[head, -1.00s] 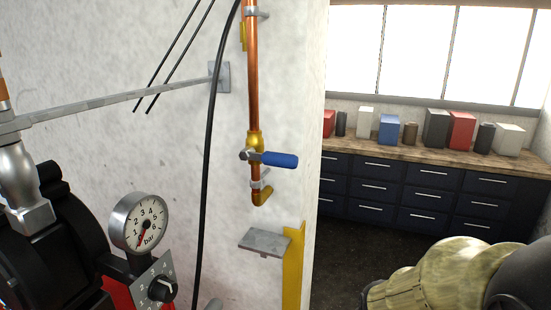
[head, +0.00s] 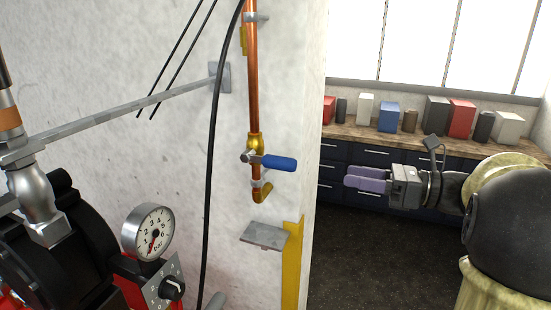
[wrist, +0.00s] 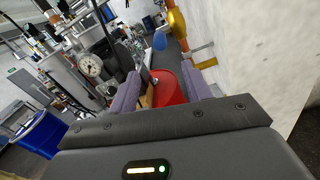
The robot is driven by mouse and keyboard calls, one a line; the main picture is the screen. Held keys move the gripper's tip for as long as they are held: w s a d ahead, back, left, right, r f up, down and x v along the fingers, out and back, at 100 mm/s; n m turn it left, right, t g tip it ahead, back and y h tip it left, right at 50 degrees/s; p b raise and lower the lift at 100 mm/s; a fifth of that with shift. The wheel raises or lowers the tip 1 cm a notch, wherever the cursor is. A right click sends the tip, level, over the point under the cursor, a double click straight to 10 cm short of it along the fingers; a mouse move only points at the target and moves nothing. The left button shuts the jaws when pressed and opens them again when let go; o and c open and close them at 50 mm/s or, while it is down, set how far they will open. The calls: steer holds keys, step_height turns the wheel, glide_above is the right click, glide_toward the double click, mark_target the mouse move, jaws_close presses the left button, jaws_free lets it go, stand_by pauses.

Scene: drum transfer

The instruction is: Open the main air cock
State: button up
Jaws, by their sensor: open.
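The air cock is a brass valve (head: 254,143) on a vertical copper pipe, with a blue lever handle (head: 279,163). In the head view the handle points right, crosswise to the pipe. In the wrist view the blue handle (wrist: 160,41) shows near the top, beyond the fingers. My gripper (head: 364,180) is right of the handle in the head view, clear of the wall and apart from the cock. Its two purple fingers are open and empty, and they also show in the wrist view (wrist: 160,88).
A black hose (head: 211,150) hangs left of the pipe. A pressure gauge (head: 148,232) stands at lower left. A workbench (head: 350,133) with boxes is behind my gripper.

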mark_target(275, 162)
steer(key=shift+a, duration=0.1)
steer(key=p+x, duration=0.5)
steer(key=x, duration=1.2)
steer(key=shift+w+a, duration=0.15)
steer(key=shift+c, duration=0.4)
jaws_close()
